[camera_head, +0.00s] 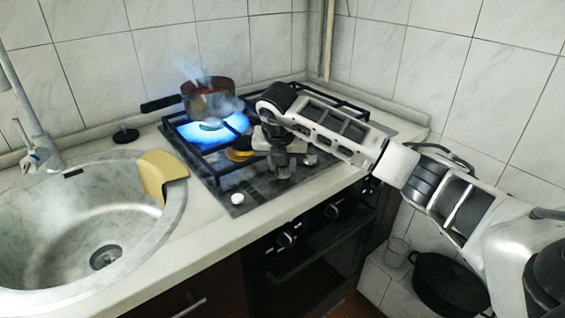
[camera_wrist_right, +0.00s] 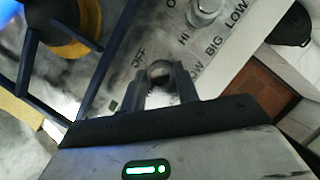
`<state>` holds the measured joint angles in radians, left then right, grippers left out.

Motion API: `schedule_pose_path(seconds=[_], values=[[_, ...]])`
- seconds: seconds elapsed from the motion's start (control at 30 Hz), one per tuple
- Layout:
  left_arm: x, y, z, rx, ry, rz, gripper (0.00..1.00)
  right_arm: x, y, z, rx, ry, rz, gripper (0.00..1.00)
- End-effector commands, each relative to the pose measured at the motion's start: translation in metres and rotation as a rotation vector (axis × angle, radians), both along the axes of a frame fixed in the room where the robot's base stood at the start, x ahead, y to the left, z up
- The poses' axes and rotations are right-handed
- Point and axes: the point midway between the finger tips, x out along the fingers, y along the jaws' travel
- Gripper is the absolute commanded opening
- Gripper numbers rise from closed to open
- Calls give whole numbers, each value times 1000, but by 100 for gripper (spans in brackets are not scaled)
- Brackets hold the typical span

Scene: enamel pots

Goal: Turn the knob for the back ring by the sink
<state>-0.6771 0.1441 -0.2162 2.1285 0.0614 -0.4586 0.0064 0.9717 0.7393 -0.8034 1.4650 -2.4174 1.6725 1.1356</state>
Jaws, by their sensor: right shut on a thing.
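The black gas hob (camera_head: 262,190) is set into the counter to the right of the sink. Its back ring by the sink burns with a wide blue flame (camera_head: 212,128) under a steaming pot (camera_head: 210,98). My right gripper (camera_head: 281,170) points down over the control strip at the hob's front. In the right wrist view its fingers (camera_wrist_right: 161,90) are shut on a knob (camera_wrist_right: 160,70), beside printed marks such as OFF, HI and LOW. The fingers partly hide this knob. Another knob (camera_wrist_right: 203,10) stands apart from it. A pale knob (camera_head: 237,199) is at the strip's left end.
The sink (camera_head: 90,225) with its tap (camera_head: 38,150) is on the left. A yellow cloth or sponge (camera_head: 160,172) lies over its rim. The pot's handle (camera_head: 160,104) points left. The oven front (camera_head: 315,255) is below the hob; a dark pan (camera_head: 450,285) is low at right.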

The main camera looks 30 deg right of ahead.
Motion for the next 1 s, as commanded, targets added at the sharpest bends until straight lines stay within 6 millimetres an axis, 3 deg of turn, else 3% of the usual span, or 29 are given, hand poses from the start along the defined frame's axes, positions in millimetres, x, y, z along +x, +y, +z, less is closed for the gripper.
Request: schedule_pose_path(seconds=[0.17, 0.2, 0.27, 0.3, 0.67, 0.77, 1.0], values=[[-1, 0, -2, 0, 4, 0, 36, 0, 0, 1, 0, -1, 0, 8], [-1, 0, -2, 1, 5, 1, 36, 0, 0, 1, 0, -1, 1, 34], [-1, 0, -2, 0, 6, 1, 36, 0, 0, 1, 0, -1, 1, 50], [-1, 0, -3, 1, 7, 1, 36, 0, 0, 1, 0, -1, 1, 53], [-2, 0, -4, 0, 8, 2, 36, -1, 1, 6, 1, -2, 2, 53], [-2, 0, -5, -1, 9, 2, 36, -5, 5, 19, 1, -5, 4, 53], [-1, -1, -5, -6, 5, 3, 36, -21, 19, 72, 0, -7, 4, 53]])
